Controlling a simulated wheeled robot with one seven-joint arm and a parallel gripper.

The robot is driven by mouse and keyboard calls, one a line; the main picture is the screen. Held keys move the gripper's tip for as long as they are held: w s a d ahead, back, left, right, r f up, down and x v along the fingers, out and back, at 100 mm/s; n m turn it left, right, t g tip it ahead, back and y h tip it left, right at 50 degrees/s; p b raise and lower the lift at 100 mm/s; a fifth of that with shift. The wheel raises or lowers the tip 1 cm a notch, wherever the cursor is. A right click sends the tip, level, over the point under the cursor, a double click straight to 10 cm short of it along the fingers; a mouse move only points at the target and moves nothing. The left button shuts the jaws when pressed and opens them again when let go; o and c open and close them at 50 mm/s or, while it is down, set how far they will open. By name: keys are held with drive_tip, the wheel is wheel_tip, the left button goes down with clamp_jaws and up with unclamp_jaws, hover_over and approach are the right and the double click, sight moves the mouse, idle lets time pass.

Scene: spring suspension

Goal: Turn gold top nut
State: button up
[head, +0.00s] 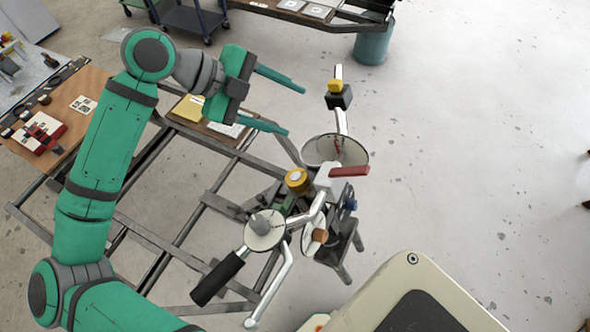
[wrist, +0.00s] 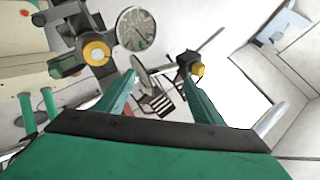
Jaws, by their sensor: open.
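A gold nut (head: 335,86) sits on a black block at the top of an upright silver rod, in the head view. In the wrist view a gold piece (wrist: 198,70) on a black block shows just beyond the right fingertip and looks like the same nut. A second, larger gold round part (head: 297,180) with a pale centre sits lower on the suspension; it appears at upper left in the wrist view (wrist: 97,53). My gripper (head: 294,110) is open and empty, its fingers pointing toward the rod, left of the nut and apart from it.
The suspension assembly has a round dish (head: 318,150), a red lever (head: 350,171) and a black-handled crank (head: 218,278). A metal frame (head: 180,237) stands below my arm. A wooden table (head: 75,140) is at left. The floor at right is largely clear.

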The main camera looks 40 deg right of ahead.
sight(294, 176)
drive_tip(key=s+a+f+y, duration=0.1)
drive_tip(key=s+f+y, duration=0.1)
drive_tip(key=f, duration=0.2)
drive_tip(key=s+a+f+n+y, duration=0.1)
drive_tip(key=s+f+y, duration=0.1)
drive_tip(key=f, duration=0.3)
drive_tip(key=s+a+f+n+y, duration=0.1)
drive_tip(key=s+f+y, duration=0.1)
drive_tip(key=f, duration=0.3)
drive_tip(key=shift+s+a+f+t+y, duration=0.1)
drive_tip(key=shift+f+t+y, duration=0.1)
drive_tip(key=shift+t+y, duration=0.25)
drive_tip(key=c, duration=1.1)
